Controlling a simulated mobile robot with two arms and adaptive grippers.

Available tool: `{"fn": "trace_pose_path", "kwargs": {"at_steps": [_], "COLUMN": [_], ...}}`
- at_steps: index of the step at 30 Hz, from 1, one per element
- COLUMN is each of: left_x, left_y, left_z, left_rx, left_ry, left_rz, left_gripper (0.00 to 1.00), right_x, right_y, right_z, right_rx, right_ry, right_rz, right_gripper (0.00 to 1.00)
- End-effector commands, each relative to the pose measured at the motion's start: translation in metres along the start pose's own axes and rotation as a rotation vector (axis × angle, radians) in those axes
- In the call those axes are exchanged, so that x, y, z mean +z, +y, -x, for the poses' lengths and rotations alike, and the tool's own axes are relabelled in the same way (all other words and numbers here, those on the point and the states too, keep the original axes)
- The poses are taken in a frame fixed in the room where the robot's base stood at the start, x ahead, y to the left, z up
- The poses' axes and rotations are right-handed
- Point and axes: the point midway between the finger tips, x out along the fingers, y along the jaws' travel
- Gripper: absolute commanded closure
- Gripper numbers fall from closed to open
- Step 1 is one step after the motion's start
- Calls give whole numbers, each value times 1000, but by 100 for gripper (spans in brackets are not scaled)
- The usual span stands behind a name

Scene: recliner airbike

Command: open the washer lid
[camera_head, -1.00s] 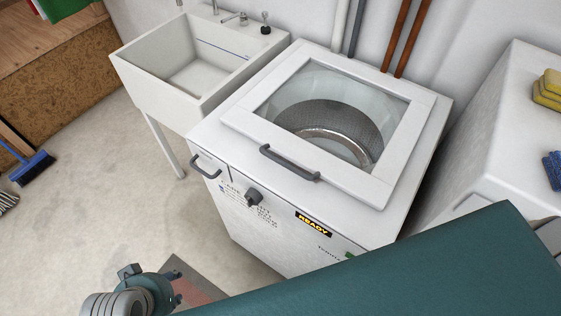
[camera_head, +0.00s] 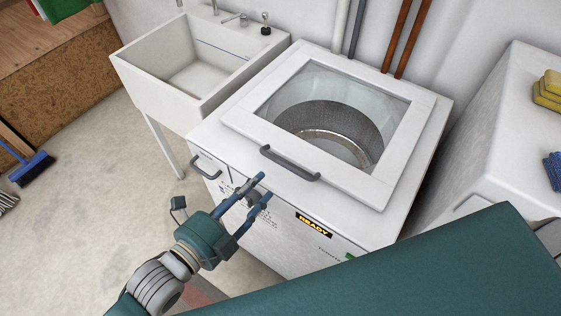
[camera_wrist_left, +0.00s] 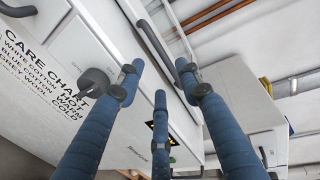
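The washer (camera_head: 275,246) is a white top loader with a white-framed lid (camera_head: 335,176) that lies closed. The lid has a glass window, and the metal drum shows through it. A dark grey bar handle (camera_head: 289,163) sits along the lid's front edge. My left gripper (camera_head: 262,188) is open and empty in front of the washer, its blue fingers pointing toward the lid's front edge, a little left of and nearer than the handle. In the left wrist view, the open blue fingers (camera_wrist_left: 165,85) reach toward the washer's front. My right gripper does not show.
A dark knob (camera_wrist_left: 93,82) and a drawer handle (camera_head: 208,167) are on the washer's front. A white sink (camera_head: 150,88) stands on the left. A white appliance (camera_head: 505,130) with sponges (camera_head: 548,90) stands on the right. The floor at left is mostly clear.

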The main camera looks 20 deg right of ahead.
Motion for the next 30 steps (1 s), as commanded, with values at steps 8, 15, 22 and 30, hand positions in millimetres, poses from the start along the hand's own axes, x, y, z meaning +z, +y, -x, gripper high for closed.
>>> {"fn": "trace_pose_path", "kwargs": {"at_steps": [8, 15, 22, 30], "left_x": [0, 0, 0, 0], "left_y": [-4, -4, -2, -1], "left_z": [-44, -86, -104, -105], "left_rx": [-5, -4, -2, -1], "left_ry": [-1, -2, -1, -1], "left_rz": [3, 2, 1, 1], "left_gripper": [64, 64, 64, 64], "right_x": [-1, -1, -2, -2], "right_y": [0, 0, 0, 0], "right_z": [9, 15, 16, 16], "right_rx": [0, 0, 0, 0], "right_ry": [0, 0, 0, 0], "right_rz": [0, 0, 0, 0], "right_gripper": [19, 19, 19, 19]}}
